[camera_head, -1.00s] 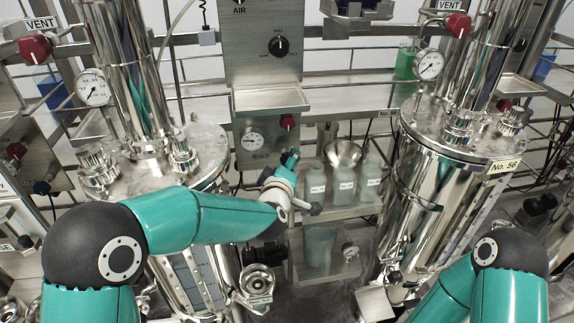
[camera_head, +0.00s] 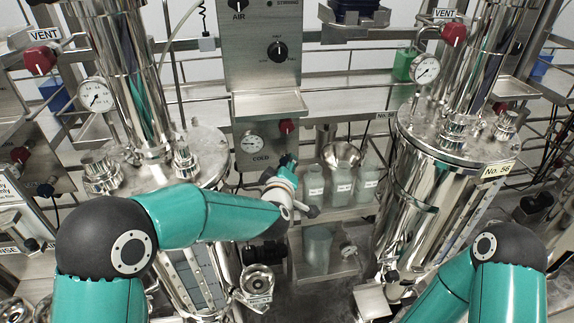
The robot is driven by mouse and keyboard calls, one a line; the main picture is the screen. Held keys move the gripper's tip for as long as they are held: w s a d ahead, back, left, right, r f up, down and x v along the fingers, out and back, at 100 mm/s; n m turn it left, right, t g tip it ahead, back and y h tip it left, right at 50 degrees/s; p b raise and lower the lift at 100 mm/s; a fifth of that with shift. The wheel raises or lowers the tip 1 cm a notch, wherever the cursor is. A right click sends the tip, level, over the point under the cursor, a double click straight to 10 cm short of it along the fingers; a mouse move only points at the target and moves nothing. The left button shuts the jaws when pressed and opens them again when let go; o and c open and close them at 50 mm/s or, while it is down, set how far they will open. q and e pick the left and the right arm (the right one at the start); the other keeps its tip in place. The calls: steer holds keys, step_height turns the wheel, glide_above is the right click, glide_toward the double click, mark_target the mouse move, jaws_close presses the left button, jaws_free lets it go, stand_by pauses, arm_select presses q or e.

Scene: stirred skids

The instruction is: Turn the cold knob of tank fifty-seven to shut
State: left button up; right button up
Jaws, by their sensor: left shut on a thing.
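The steel panel (camera_head: 249,106) between the two tanks has a gauge (camera_head: 250,144) with a COLD label (camera_head: 261,158) under it. A red knob (camera_head: 287,126) on the panel shows above my left gripper. My left gripper (camera_head: 287,163) reaches the panel just right of the COLD label and is shut on the cold knob, which it and the wrist mostly hide. I cannot read the knob's setting. The left steel tank (camera_head: 205,150) shows no readable number. My right arm comes in at lower right; its gripper is out of view.
Bottles (camera_head: 341,187) and a steel funnel (camera_head: 342,154) stand on a shelf right of my left wrist. A black knob (camera_head: 277,49) sits higher on the panel. Red VENT knobs (camera_head: 40,60) flank the tanks.

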arm_select(q)
steer(key=o, duration=1.2)
steer(key=shift+a+f, duration=0.1)
steer(key=shift+c, duration=0.2)
steer(key=v, duration=1.2)
